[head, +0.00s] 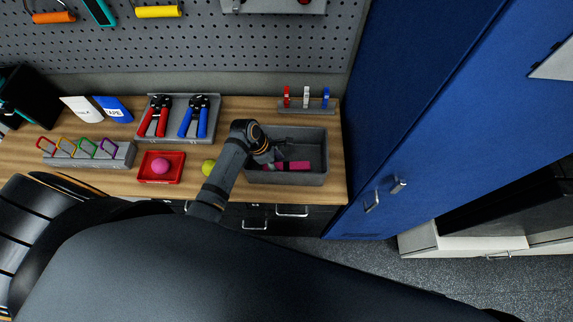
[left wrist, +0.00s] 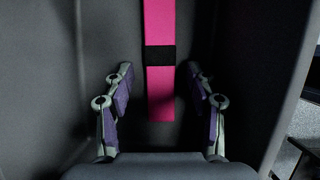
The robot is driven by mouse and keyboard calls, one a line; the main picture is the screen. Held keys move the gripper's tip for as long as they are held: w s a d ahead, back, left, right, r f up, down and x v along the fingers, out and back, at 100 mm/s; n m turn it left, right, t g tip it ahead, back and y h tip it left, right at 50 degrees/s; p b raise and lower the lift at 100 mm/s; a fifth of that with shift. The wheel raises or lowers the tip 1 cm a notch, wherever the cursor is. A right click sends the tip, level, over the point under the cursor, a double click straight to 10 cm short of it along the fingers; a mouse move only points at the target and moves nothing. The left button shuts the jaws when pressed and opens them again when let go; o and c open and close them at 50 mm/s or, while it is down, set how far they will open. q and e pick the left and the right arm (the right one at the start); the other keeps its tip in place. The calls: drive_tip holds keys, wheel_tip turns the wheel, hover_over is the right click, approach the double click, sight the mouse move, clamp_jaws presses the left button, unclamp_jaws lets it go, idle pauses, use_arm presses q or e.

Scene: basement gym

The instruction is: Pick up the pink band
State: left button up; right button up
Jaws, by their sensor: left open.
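The pink band (head: 293,166) lies in the grey bin (head: 318,142) at the right end of the workbench. In the left wrist view the pink band (left wrist: 160,95), with a black stripe across it, runs lengthwise between the two finger pairs of my left gripper (left wrist: 160,100). The fingers are apart on either side of it and do not appear to touch it. In the head view my left gripper (head: 272,160) reaches down into the bin at the left end of the band, partly hiding it. My right gripper is not in view.
Left of the bin are a yellow-green ball (head: 208,167) and a red tray (head: 146,178) with a pink ball (head: 162,166). A grey tray (head: 180,137) holds red and blue pliers. A small rack (head: 308,107) stands behind the bin. A blue locker (head: 430,120) rises at the right.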

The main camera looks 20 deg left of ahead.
use_arm(q)
clamp_jaws()
idle(0.3)
